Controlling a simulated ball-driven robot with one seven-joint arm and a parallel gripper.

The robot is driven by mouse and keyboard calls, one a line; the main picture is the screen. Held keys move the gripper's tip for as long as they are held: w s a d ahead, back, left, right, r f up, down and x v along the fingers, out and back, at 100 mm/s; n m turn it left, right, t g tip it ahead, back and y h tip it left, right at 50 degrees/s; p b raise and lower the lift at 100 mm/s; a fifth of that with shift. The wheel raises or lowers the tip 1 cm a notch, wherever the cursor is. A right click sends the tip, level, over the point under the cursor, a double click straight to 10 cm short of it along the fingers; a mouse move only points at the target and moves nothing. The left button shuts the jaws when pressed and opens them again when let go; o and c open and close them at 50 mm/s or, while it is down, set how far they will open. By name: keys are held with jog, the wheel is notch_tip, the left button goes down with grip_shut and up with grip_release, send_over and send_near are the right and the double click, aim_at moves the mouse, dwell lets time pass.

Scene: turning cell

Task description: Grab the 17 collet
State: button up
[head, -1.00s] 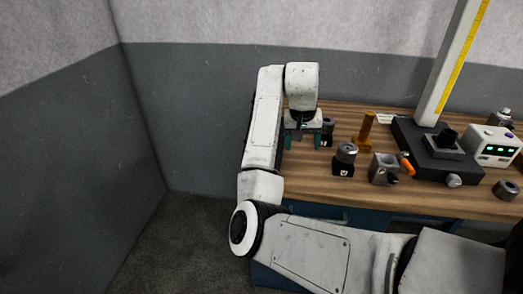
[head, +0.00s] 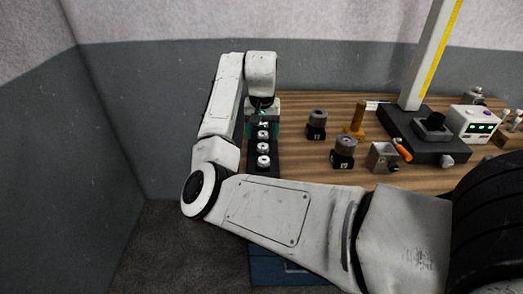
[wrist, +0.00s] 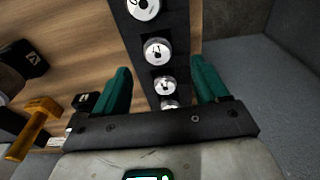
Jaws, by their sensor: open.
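A narrow black rack (head: 251,165) holds a row of several silver ring-shaped collets at the table's left edge, and it also shows in the wrist view (wrist: 177,20). In the wrist view the collets (wrist: 158,50) carry dark marks on their faces. These are too small and turned for me to tell which one is the 17. My gripper (head: 262,124) hangs over the far end of the rack. Its teal fingers (wrist: 163,82) are open, one on each side of the rack, with nothing between them clearly held. The farthest collets are partly hidden by my gripper.
Right of the rack stand two black blocks with grey tops (head: 317,122) (head: 344,150), a yellow-brown post (head: 357,120), a grey holder (head: 382,158) with an orange-handled tool, a dark height-gauge base (head: 400,130) and a white display box (head: 473,124). Bare wood lies between rack and blocks.

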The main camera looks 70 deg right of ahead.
aim_at(263, 146)
jog(key=shift+d+f+p, duration=0.15)
jog(key=shift+f+p, duration=0.15)
jog(key=shift+f, duration=1.1)
jog(key=shift+d+f+p, duration=0.15)
jog(key=shift+f+p, duration=0.1)
jog(key=shift+f, duration=1.15)
jog(key=c, duration=1.2)
jog(key=shift+c, duration=0.2)
jog(key=shift+r, duration=0.15)
